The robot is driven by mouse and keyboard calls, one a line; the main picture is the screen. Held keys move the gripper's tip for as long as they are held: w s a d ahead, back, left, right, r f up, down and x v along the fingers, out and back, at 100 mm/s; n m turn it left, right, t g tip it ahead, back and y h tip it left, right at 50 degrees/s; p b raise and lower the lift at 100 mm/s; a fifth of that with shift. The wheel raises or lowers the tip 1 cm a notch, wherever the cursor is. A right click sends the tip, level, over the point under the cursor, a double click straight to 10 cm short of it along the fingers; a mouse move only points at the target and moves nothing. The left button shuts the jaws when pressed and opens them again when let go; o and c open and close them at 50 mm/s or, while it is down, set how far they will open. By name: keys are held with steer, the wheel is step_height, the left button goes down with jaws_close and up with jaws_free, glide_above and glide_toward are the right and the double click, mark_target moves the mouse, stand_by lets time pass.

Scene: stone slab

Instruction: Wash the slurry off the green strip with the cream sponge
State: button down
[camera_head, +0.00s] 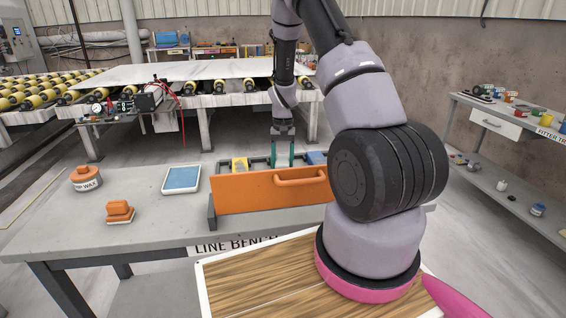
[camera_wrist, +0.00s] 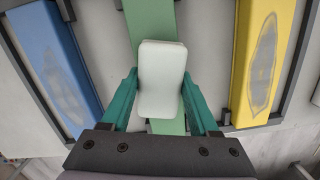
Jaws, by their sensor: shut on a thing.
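The cream sponge (camera_wrist: 161,80) is a pale rounded block between the two teal fingers of my gripper (camera_wrist: 160,100) in the wrist view. My gripper is shut on it. The green strip (camera_wrist: 151,20) runs behind the sponge, which covers its middle part. No slurry shows on the visible parts of the green strip; whatever lies under the sponge is hidden. I cannot tell whether the sponge touches the strip.
A blue strip (camera_wrist: 47,50) and a yellow strip (camera_wrist: 284,30), each with a grey smear, flank the green one between dark rails. The orange panel (camera_head: 250,193) with a handle stands in front. A blue-filled tray (camera_head: 182,179), orange block (camera_head: 119,212) and wax tin (camera_head: 86,179) sit left.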

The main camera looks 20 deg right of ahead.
mark_target(282, 159)
steer(key=shift+w+r, duration=0.15)
steer(key=shift+r, duration=3.8)
